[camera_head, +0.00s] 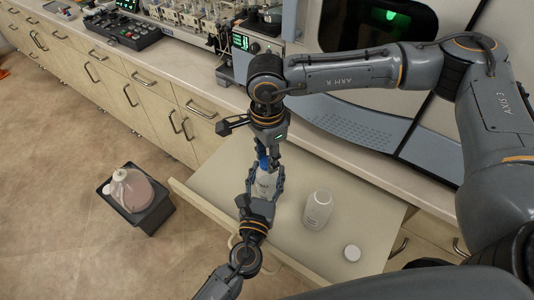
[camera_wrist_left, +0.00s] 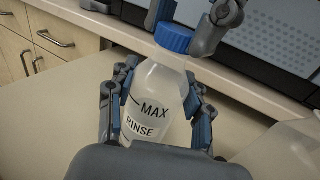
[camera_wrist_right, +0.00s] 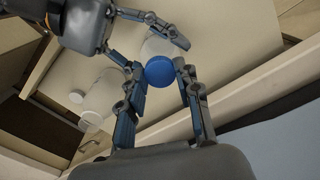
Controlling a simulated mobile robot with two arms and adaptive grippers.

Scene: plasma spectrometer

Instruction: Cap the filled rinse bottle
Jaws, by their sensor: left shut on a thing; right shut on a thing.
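The rinse bottle (camera_wrist_left: 150,100), translucent with MAX and RINSE markings, stands upright between the fingers of my left gripper (camera_wrist_left: 158,108), which is shut on its body. The bottle also shows in the head view (camera_head: 265,186). The blue cap (camera_wrist_left: 173,38) sits at the top of the bottle's neck; whether it is fully tightened I cannot tell. My right gripper (camera_wrist_right: 160,75) is shut on the cap (camera_wrist_right: 160,71) from above, with a finger on either side. In the head view the right gripper (camera_head: 268,155) hides much of the cap.
A second white bottle (camera_head: 318,208) and a loose white cap (camera_head: 352,252) rest on the pull-out surface (camera_head: 290,240) to the right. A jug of pinkish liquid (camera_head: 132,189) sits in a dark crate (camera_head: 155,215) on the floor. The instrument (camera_head: 365,125) stands close behind.

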